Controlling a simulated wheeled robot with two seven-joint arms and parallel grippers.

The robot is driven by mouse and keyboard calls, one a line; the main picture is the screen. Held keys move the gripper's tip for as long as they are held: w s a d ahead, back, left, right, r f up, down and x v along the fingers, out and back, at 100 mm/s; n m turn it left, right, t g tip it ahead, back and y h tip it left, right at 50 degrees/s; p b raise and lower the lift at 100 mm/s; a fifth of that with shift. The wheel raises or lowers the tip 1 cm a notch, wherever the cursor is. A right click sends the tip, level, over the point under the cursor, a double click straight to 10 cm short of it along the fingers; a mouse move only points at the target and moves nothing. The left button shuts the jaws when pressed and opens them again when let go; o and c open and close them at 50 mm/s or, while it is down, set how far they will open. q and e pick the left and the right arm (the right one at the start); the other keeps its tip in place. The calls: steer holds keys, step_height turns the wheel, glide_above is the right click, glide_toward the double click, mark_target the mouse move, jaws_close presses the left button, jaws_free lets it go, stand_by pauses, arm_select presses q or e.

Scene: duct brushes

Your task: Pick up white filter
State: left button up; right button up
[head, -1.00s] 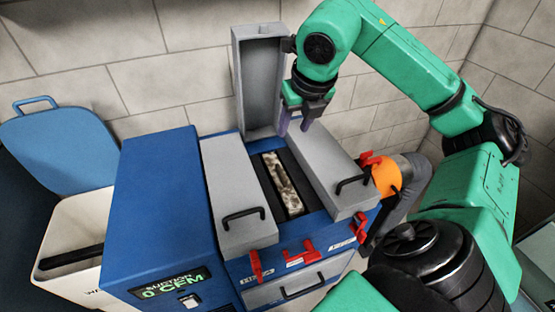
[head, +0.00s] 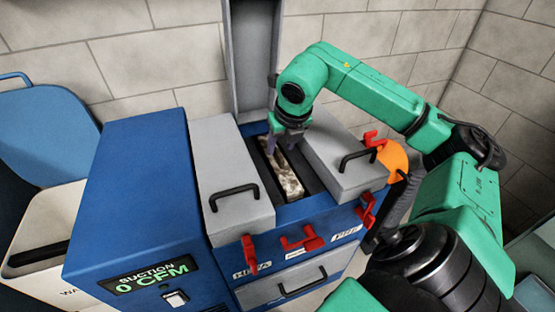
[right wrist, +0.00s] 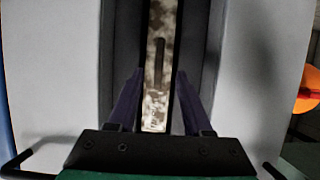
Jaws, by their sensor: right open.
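A whitish filter (head: 288,181), mottled with brown dirt, lies in the narrow dark slot (head: 308,174) on top of the blue machine. In the right wrist view the filter (right wrist: 155,108) runs lengthwise and has a dark slit and faint lettering near its close end. My right gripper (head: 281,146) is open over the far part of the filter, fingers pointing down. In the right wrist view its fingers (right wrist: 160,76) are on either side of the filter, with gaps between. Whether the tips reach below its top is unclear. My left gripper is out of view.
Grey blocks with black handles flank the slot, left (head: 234,170) and right (head: 345,165). A tall grey open lid (head: 252,60) stands behind it. Red latches (head: 302,240) line the front. A white bin (head: 40,228) is at the left, an orange part (head: 394,163) at the right.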

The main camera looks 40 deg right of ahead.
mark_target(278, 152)
steer(key=x, duration=0.4)
steer(key=shift+w+r, duration=0.1)
steer(key=shift+w, duration=0.05)
steer(key=shift+r, duration=0.1)
jaws_close()
stand_by(1.0)
